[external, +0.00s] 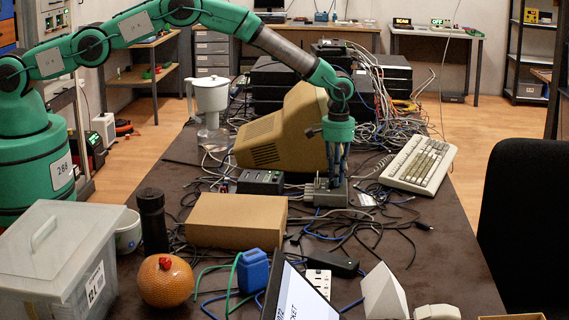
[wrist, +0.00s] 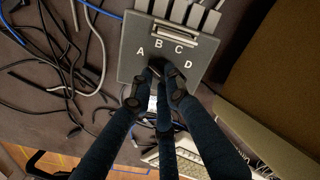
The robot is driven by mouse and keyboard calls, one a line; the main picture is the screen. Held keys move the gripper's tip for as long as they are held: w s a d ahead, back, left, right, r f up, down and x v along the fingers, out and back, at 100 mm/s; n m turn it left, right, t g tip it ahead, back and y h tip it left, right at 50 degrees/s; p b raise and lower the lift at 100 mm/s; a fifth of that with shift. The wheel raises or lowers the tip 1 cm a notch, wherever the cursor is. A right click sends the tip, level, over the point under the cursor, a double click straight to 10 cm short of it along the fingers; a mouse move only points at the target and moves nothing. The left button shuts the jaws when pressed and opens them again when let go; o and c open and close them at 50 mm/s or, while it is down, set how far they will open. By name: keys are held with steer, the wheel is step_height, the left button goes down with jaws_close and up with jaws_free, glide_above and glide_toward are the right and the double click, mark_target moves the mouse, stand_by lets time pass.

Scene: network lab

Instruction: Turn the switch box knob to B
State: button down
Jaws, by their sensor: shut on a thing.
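The switch box is a small grey box (external: 325,195) on the dark table in the external view. In the wrist view its top face (wrist: 133,40) shows the white letters A, B, C and D in an arc, with several plugs along the far edge. My gripper (external: 337,180) points straight down onto the box. In the wrist view my gripper (wrist: 158,82) has its dark fingers closed together just below the letters, around the knob's place. The fingers hide the knob almost fully, so I cannot tell which letter it points to.
A beige monitor (external: 285,130) stands close behind the box, and a keyboard (external: 420,165) lies to its right. A cardboard box (external: 236,220) and a black multi-port device (external: 260,181) are on its left. Loose cables (external: 375,228) lie around the box's front.

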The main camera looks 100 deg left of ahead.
steer(key=shift+m, duration=0.5)
steer(key=m+b, duration=0.1)
steer(key=m, duration=0.2)
steer(key=shift+s+b, duration=0.1)
steer(key=shift+b, duration=0.3)
steer(key=shift+s+d+m+b, duration=0.1)
steer(key=shift+m+b, duration=0.4)
steer(key=shift+m, duration=1.8)
steer(key=c, duration=1.7)
jaws_free()
steer(key=shift+o, duration=0.2)
steer(key=shift+r, duration=0.1)
step_height(320, 180, up, 12)
